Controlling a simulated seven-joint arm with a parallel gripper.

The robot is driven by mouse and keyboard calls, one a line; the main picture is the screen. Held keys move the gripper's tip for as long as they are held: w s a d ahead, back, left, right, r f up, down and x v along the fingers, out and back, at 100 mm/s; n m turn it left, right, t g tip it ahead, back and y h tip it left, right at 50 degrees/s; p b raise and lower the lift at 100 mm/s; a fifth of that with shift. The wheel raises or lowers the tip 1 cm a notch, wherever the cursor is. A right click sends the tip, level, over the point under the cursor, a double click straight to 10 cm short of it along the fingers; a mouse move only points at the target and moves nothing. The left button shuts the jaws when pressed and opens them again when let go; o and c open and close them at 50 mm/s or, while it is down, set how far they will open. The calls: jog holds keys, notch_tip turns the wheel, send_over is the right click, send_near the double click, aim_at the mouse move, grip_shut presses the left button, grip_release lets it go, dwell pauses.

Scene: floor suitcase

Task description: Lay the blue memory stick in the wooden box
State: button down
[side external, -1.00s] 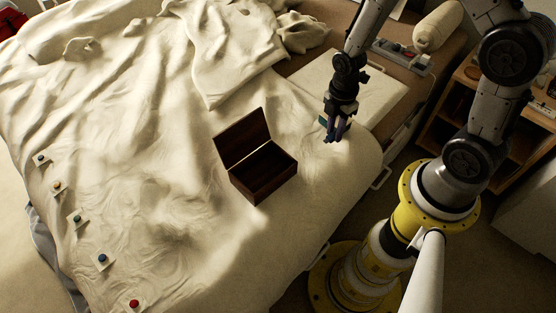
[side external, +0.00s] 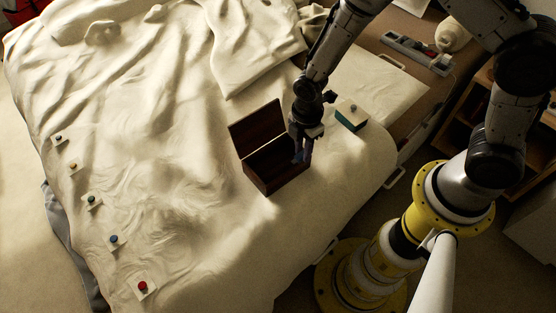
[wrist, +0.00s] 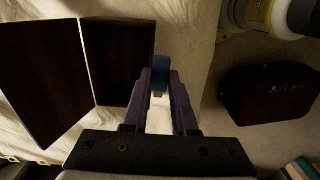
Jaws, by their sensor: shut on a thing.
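The dark wooden box (side external: 278,172) stands on the cream bedding with its lid (side external: 256,132) open. In the wrist view the open box (wrist: 118,62) lies left of my fingers, with the lid (wrist: 42,80) further left. My gripper (side external: 299,157) is over the right end of the box, pointing down. In the wrist view my gripper (wrist: 161,90) is shut on the blue memory stick (wrist: 161,70), which shows between the fingertips, close beside the box's edge in the picture. In the side view the stick cannot be made out clearly, and its height over the box is hard to tell.
A white and green block with a knob (side external: 351,115) stands right of the box. Several small plates with coloured knobs, one red (side external: 143,287), line the left side of the bed. A power strip (side external: 417,52) lies at the back right. A dark case (wrist: 270,92) shows right in the wrist view.

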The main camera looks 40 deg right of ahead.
send_over(278, 167)
notch_tip(278, 167, down, 7)
jog(key=shift+f, duration=1.55)
jog(key=shift+f, duration=0.15)
jog(key=c, duration=0.7)
grip_release()
notch_tip(278, 167, up, 12)
jog(key=shift+r, duration=0.25)
